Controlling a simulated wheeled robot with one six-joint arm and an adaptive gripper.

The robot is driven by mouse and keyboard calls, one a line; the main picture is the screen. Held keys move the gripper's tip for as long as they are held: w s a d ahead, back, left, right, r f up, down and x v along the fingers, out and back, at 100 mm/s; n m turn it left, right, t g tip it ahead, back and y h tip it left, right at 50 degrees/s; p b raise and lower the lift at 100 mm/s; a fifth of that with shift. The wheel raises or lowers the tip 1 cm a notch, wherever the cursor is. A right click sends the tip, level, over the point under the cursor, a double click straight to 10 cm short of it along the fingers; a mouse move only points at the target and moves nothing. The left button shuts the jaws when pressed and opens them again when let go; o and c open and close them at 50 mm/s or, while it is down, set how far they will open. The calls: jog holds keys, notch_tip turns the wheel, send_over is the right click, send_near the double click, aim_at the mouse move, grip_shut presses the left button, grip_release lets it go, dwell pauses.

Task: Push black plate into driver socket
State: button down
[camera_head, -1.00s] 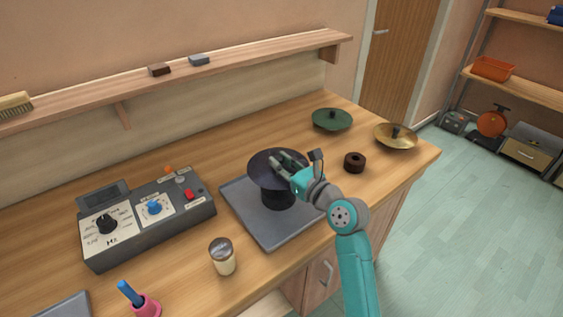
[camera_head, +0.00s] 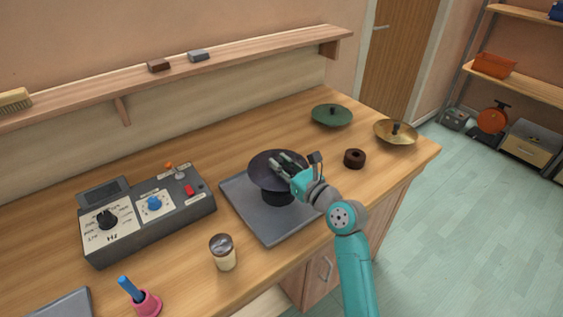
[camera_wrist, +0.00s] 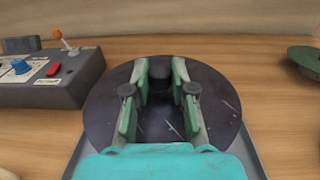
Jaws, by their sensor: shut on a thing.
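The black plate (camera_head: 262,178) is a round dark disc above the black driver (camera_head: 277,198), which stands on a grey square tray (camera_head: 245,222). My gripper (camera_head: 286,162) is over the plate, shut on the small knob at its middle. In the wrist view the black plate (camera_wrist: 108,112) fills the centre, and the knob (camera_wrist: 160,76) sits between the fingertips of my gripper (camera_wrist: 160,78). The plate hides the socket and the top of the driver, so I cannot tell how deep the stem sits.
A control box (camera_head: 150,215) with knobs stands left of the tray. A shaker jar (camera_head: 223,252) is in front. A green plate (camera_head: 332,116), a brass plate (camera_head: 395,134) and a dark ring (camera_head: 354,159) lie to the right. A wall shelf (camera_head: 180,75) runs behind.

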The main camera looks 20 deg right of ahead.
jog(key=shift+f, duration=0.55)
jog(key=c, duration=0.9)
grip_release()
jog(key=shift+s, duration=0.1)
jog(key=v, duration=1.2)
